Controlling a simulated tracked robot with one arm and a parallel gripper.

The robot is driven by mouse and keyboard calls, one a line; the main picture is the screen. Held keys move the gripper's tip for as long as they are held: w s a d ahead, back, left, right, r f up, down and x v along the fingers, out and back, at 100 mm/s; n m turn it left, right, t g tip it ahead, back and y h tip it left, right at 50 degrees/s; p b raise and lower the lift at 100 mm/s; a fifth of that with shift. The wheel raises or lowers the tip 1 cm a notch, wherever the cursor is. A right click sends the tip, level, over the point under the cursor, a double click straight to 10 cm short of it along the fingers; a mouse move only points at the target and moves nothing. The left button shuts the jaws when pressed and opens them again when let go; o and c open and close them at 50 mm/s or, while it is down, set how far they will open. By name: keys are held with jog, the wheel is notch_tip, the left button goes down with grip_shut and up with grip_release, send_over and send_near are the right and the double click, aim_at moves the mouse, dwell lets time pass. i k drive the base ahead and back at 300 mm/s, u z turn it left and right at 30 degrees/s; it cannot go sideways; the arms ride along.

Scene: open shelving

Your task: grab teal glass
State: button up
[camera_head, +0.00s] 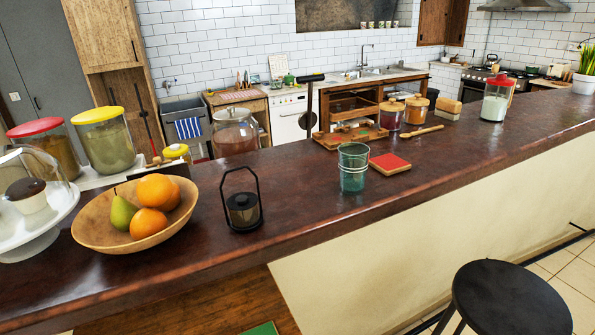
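The teal glass (353,168) is a clear, teal-tinted tumbler. It stands upright on the dark reddish-brown counter (300,200), near its front edge and a little right of the middle of the view. Nothing hides it. A red square block or coaster (390,164) lies just to its right and slightly behind. My gripper does not show in this view.
Left of the glass stand a black lantern (243,209) and a wooden fruit bowl (91,232). Behind it are a wooden tray (350,137), a dark upright stand (310,98) and jars (389,114). A black stool (508,298) stands at front right.

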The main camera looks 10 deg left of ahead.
aim_at(352, 157)
jog(key=u, duration=0.15)
jog(key=i, duration=1)
jog(key=z, duration=0.1)
